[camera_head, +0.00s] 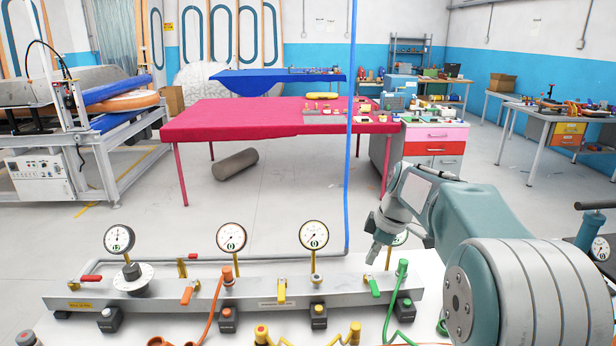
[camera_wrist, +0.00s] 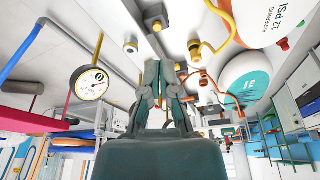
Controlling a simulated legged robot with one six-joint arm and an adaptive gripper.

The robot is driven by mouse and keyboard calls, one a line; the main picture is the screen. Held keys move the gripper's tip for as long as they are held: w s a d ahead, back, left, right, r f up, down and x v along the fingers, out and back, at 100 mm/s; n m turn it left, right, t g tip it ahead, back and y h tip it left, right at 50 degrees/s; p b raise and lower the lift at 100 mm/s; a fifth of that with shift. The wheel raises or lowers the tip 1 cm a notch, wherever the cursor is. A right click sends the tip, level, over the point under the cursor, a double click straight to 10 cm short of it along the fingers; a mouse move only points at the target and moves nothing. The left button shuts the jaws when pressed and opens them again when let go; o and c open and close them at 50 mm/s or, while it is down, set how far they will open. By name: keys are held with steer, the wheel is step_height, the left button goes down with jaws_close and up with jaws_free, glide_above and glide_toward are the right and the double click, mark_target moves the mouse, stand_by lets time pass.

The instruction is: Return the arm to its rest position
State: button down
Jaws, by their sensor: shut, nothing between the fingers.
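My arm reaches in from the lower right of the head view, bent at its joints. My gripper (camera_head: 373,254) hangs low at the arm's far end, over the right part of the grey manifold bar, close to a gauge that the arm partly hides. In the wrist view my gripper (camera_wrist: 160,68) points away from the camera with its fingers together and nothing between them. The wrist picture is turned over, with a round pressure gauge (camera_wrist: 90,83) to the left of the fingers.
The manifold bar (camera_head: 205,286) carries gauges, coloured valves and hoses. A blue vertical hose (camera_head: 350,120) rises just left of my gripper. A red table (camera_head: 250,118) stands behind, with open floor between. In the wrist view, a white round object (camera_wrist: 245,82) is at right.

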steer(key=s+a+r+m+t+h, duration=0.1)
steer(key=s+m, duration=0.6)
steer(key=s, duration=0.7)
steer(key=s+a+r+m+t+h, duration=0.1)
steer(key=s+m, duration=0.6)
steer(key=s, duration=0.8)
steer(key=t+h, duration=0.1)
steer(key=t, duration=0.1)
steer(key=shift+s+a+t, duration=0.3)
steer(key=shift+a, duration=0.1)
